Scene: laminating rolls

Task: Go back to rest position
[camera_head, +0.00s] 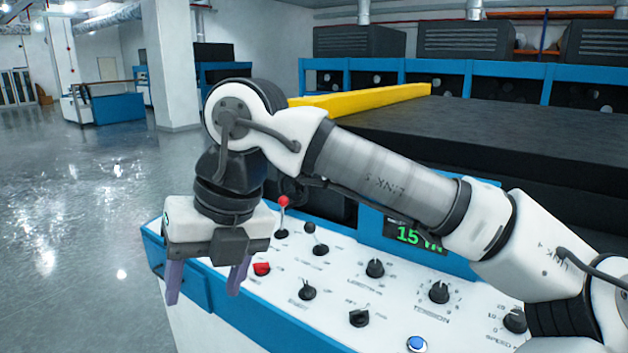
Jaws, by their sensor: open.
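My gripper (206,287) hangs pointing down at the left end of the white control panel (335,285). Its two purple fingers are apart, with nothing between them. The right finger is in front of the panel's left part, near the red switch (262,269); I cannot tell whether it touches anything. My arm reaches across from the lower right and covers part of the panel and its display.
Behind is a dark machine bed with a yellow bar (365,101). The grey floor (75,210) at left is open.

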